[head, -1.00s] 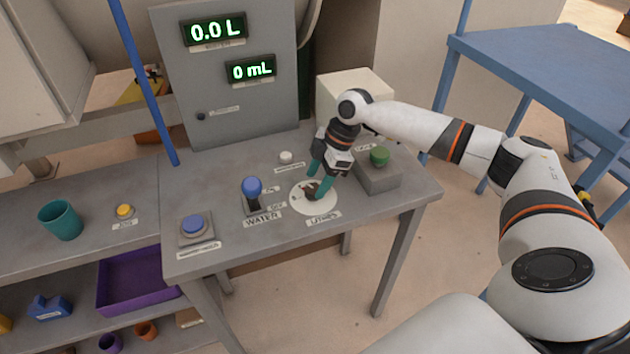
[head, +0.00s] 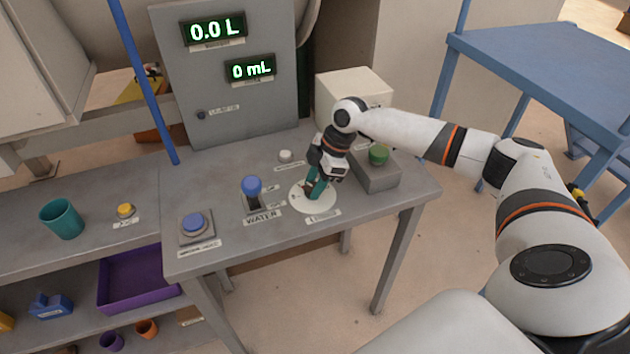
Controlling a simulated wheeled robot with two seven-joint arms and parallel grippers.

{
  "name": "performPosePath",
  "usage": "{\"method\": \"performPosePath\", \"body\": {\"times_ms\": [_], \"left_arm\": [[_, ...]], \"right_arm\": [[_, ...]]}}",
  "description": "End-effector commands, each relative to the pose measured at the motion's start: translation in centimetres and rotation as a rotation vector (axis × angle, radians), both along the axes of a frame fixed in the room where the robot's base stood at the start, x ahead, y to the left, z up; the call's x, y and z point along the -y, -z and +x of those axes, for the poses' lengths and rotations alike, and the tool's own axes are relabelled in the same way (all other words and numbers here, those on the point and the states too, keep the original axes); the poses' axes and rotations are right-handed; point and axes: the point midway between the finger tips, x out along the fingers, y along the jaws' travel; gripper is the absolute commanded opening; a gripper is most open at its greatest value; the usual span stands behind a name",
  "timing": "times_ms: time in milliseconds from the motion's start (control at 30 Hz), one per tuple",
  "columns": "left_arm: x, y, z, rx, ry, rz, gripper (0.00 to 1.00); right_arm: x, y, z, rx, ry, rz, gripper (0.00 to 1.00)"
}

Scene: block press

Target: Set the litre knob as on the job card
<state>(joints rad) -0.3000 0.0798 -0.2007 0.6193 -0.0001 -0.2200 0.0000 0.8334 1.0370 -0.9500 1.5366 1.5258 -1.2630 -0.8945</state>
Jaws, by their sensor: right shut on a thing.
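The litre knob sits on a round white dial (head: 313,207) on the grey panel table, with a label in front of it. My right gripper (head: 313,192) points down at the dial's middle and is shut on the knob, with its teal fingers around it. The fingers hide most of the knob, and the dial's marks are too small to read. The upper display (head: 214,28) reads 0.0 L and the lower display (head: 250,70) reads 0 mL. I see no readable job card. My left gripper is not in view.
Left of the dial stands the blue-topped WATER lever (head: 252,187), with a blue button (head: 193,223) further left. A white button (head: 285,156) lies behind the dial. A green button (head: 379,154) on a grey box stands close right of my gripper.

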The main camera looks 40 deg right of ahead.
Motion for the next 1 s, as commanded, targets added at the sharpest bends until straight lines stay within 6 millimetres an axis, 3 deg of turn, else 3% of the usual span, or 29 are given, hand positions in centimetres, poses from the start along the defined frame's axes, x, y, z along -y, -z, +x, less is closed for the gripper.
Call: {"method": "performPosePath", "body": {"times_ms": [267, 700, 1000], "left_arm": [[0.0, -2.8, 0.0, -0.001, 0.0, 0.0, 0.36], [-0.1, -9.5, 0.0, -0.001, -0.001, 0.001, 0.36], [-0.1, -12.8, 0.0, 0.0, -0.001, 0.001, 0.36]], "right_arm": [[-0.1, -0.6, -0.2, -0.003, 0.122, 0.002, 0.15], [-0.4, -0.8, -0.3, -0.003, 0.502, 0.003, 0.15], [-0.5, -0.6, -0.3, -0.001, 0.72, 0.003, 0.15]]}}
